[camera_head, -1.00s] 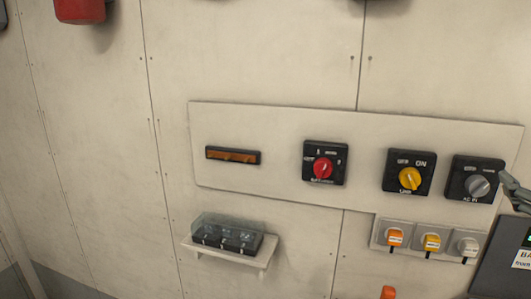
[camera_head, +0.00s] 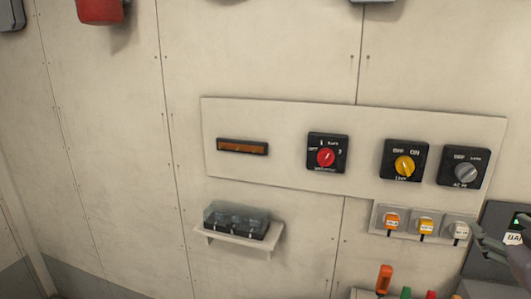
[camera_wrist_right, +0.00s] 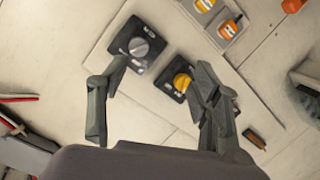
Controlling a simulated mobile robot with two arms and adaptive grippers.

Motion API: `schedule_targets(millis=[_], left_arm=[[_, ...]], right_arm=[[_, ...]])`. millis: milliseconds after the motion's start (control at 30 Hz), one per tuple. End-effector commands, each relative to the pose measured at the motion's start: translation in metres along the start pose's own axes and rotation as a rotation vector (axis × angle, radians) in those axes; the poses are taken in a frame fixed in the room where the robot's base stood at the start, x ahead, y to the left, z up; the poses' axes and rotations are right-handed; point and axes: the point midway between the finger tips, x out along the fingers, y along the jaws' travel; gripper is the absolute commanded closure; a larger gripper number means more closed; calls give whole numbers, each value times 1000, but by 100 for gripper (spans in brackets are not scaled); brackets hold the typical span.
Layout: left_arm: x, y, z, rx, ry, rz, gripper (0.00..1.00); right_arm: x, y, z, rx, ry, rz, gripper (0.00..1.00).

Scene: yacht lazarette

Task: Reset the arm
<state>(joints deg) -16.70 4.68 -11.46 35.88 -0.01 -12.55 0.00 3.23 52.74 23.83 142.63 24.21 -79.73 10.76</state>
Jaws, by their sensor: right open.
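My right gripper (camera_head: 492,243) shows at the right edge of the head view, below the grey rotary switch (camera_head: 466,168) and over the dark display box. In the right wrist view my right gripper (camera_wrist_right: 158,85) is open, its two fingers spread wide with nothing between them. The grey switch (camera_wrist_right: 138,46) and the yellow switch (camera_wrist_right: 182,83) lie beyond the fingers, apart from them. My left gripper is in neither view.
A pale wall panel (camera_head: 285,173) carries a red switch (camera_head: 327,154), a yellow switch (camera_head: 404,161) and an amber bar (camera_head: 242,147). Orange, yellow and white tagged plugs (camera_head: 425,224) sit below. A small shelf (camera_head: 238,240) holds a clear-covered block.

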Motion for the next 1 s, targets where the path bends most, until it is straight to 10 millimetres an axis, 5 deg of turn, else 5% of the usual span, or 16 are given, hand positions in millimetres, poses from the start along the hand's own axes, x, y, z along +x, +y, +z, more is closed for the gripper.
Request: schedule_targets(millis=[267, 500, 700, 933, 1000], left_arm=[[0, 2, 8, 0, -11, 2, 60], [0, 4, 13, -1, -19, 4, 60], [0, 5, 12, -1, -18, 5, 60], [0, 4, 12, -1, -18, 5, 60], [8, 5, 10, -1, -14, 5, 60]], right_arm=[[10, -86, 110, 19, -244, -142, 42], [-41, -204, 235, 40, -551, -335, 42], [-105, -278, 293, 61, -741, -465, 42], [-178, -340, 325, 91, -907, -589, 42], [-159, -353, 351, 78, -908, -580, 42]])
